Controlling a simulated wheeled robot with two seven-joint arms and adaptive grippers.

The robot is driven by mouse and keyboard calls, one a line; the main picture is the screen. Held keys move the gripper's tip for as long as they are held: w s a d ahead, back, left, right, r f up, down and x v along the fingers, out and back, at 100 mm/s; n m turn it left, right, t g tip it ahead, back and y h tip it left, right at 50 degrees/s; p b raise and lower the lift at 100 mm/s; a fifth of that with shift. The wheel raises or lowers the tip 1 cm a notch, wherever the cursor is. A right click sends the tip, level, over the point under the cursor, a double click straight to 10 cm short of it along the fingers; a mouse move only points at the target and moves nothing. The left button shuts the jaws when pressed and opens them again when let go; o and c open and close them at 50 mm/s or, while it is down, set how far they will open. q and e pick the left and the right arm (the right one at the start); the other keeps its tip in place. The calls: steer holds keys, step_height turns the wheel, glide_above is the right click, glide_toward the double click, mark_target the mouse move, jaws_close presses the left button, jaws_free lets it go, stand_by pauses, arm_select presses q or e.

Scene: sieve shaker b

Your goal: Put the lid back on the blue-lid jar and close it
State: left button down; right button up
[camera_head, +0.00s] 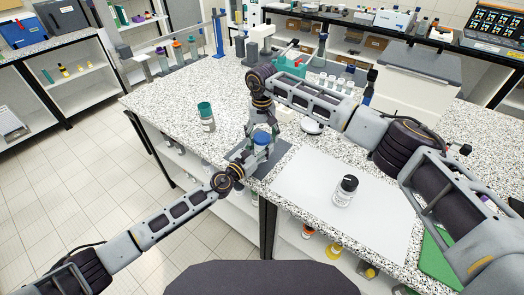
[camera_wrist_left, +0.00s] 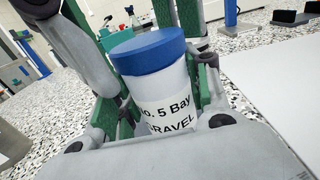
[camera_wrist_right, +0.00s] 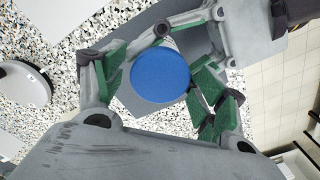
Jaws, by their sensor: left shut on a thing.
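The white jar (camera_wrist_left: 168,100) with a "GRAVEL" label stands between the fingers of my left gripper (camera_wrist_left: 160,110), which is shut on its sides. The blue lid (camera_wrist_left: 147,52) sits on top of the jar and looks level. Whether it is screwed tight cannot be seen. In the head view the lid (camera_head: 262,137) shows at the near-left table edge, over a grey mat. My right gripper (camera_wrist_right: 158,85) points down over the jar. Its green-padded fingers are spread on either side of the lid (camera_wrist_right: 160,76), with a gap visible.
A white jar with a black lid (camera_head: 345,190) stands on a white sheet (camera_head: 310,210) at right. A green-lidded jar (camera_head: 206,116) stands at left on the speckled table (camera_head: 165,105).

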steer(key=shift+r, duration=0.1)
steer(key=shift+r, duration=2.2)
steer(key=o, duration=0.6)
steer(key=shift+c, duration=0.2)
step_height(320, 180, up, 12)
